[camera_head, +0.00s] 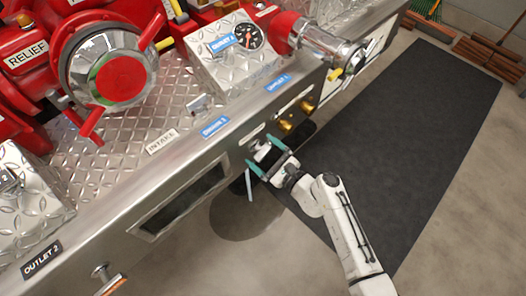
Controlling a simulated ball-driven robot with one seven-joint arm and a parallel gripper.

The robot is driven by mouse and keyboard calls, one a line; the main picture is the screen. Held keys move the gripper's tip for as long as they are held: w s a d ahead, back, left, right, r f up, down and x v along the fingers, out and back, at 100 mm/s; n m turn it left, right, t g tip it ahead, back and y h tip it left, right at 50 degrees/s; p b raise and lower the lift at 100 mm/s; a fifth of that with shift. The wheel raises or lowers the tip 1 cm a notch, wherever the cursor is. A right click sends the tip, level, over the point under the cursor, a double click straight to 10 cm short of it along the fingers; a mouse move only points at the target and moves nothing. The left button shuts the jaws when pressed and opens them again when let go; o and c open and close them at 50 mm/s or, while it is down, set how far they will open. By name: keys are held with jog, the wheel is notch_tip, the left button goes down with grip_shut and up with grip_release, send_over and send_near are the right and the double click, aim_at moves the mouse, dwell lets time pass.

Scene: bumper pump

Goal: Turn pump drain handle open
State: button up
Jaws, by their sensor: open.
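The bumper pump's front panel (182,158) runs diagonally across the picture. My gripper (266,157) is at the panel's lower edge, with its two teal fingers apart. A small silver fitting (262,152) shows on the panel between the fingertips. It may be the drain handle, but no drain label can be read. I cannot tell whether the fingers touch it. A thin pale rod (249,184) hangs just below the left fingertip. My gripper partly covers this area.
Two brass fittings (286,126) sit right of my gripper. A chrome outlet (333,49) sticks out above them. A dark slot (183,197) and a handle with a copper-coloured end (112,284) are to the left. A dark mat (415,130) covers the clear floor at right.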

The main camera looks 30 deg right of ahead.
jog(key=shift+w+a, duration=0.1)
jog(key=shift+w, duration=0.05)
jog(key=shift+c, duration=0.2)
jog(key=c, duration=1)
